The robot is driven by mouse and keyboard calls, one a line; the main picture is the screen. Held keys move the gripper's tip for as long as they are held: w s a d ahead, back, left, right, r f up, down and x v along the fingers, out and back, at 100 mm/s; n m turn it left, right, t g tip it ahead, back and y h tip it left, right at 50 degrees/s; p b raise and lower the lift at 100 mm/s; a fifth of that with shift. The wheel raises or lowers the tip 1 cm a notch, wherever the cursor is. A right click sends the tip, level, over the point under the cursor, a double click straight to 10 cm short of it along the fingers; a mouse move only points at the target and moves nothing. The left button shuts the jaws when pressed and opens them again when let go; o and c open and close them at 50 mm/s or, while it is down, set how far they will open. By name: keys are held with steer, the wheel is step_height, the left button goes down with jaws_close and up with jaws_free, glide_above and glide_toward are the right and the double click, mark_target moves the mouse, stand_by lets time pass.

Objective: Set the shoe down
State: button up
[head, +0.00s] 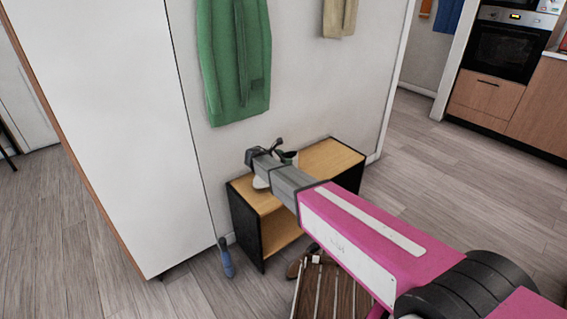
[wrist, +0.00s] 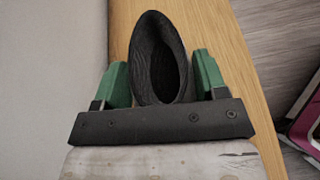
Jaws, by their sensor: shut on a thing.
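The shoe (wrist: 144,60) is dark, with its opening facing the camera in the wrist view. It sits between the two green fingers of my gripper (wrist: 161,78), which is shut on it. A low wooden bench (wrist: 235,75) lies under or behind the shoe in the wrist view. In the head view the wooden-topped bench (head: 332,158) stands against the wall, and the end of my arm is over its left part. The shoe is hard to make out there, and I cannot tell whether it touches the bench top.
A green coat (head: 235,60) hangs above the bench. A blue object (head: 225,258) and a brown shoe (head: 300,262) are on the floor by the bench, near a slatted wooden piece (head: 318,293). A white panel (head: 110,120) stands at left. The bench top's right part is clear.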

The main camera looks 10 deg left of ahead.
steer(key=shift+f, duration=1.05)
steer(key=o, duration=1.4)
steer(key=shift+f, duration=0.1)
